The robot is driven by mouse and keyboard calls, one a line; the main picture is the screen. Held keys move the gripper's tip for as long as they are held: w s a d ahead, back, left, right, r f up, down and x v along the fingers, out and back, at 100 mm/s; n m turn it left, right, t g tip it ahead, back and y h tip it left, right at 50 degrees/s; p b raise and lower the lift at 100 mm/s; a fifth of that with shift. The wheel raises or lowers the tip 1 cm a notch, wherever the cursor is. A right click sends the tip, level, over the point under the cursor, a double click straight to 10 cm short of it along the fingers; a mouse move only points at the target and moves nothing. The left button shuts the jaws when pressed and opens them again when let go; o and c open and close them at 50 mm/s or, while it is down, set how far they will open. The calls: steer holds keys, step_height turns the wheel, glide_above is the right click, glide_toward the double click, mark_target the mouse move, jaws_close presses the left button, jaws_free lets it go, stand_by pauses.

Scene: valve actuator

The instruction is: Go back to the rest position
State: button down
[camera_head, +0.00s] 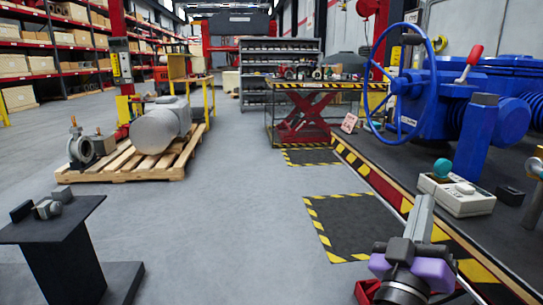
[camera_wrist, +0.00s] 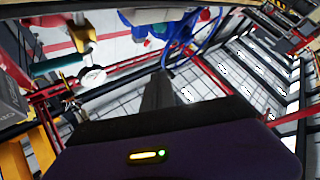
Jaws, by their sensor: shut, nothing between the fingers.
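My gripper (camera_head: 425,203) is at the lower right of the head view, beside the front edge of the workbench. Its fingers are together, point up and away, and hold nothing. In the wrist view the closed fingers (camera_wrist: 160,88) stand up from the dark gripper body. The blue valve actuator (camera_head: 442,97) with its large blue handwheel (camera_head: 376,85) stands on the bench at the right, beyond and apart from my gripper. Part of the blue handwheel also shows at the top of the wrist view (camera_wrist: 197,45).
A light control box (camera_head: 464,200) with a teal knob lies on the bench (camera_head: 385,165) to the right of my gripper. A small dark stand (camera_head: 50,225) is at the lower left. A pallet (camera_head: 120,168) with grey parts stands behind it. The middle floor is clear.

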steer(key=s+a+f+n+t+y, duration=0.1)
steer(key=s+a+f+n+y, duration=0.15)
steer(key=f+y, duration=0.3)
steer(key=s+a+f+n+y, duration=0.2)
steer(key=s+a+f+y, duration=0.2)
steer(key=f, duration=0.3)
steer(key=s+a+f+n+t+y, duration=0.1)
steer(key=s+a+f+n+y, duration=0.1)
steer(key=s+a+f+y, duration=0.3)
steer(key=s+d+f+m+g, duration=0.1)
steer(key=s+f+m+g, duration=0.15)
steer(key=s, duration=0.65)
steer(key=s+d+f+m+g, duration=0.1)
steer(key=s+f, duration=0.3)
steer(key=s, duration=0.5)
steer(key=s+d+f+m+g, duration=0.1)
steer(key=s+f+m+g, duration=0.15)
steer(key=s, duration=0.55)
step_height(320, 180, up, 26)
steer(key=p, duration=2.7)
steer(key=shift+a+r+n+t, duration=0.15)
steer(key=shift+r+n+t, duration=0.05)
steer(key=shift+n+t, duration=0.15)
steer(key=shift+w, duration=0.1)
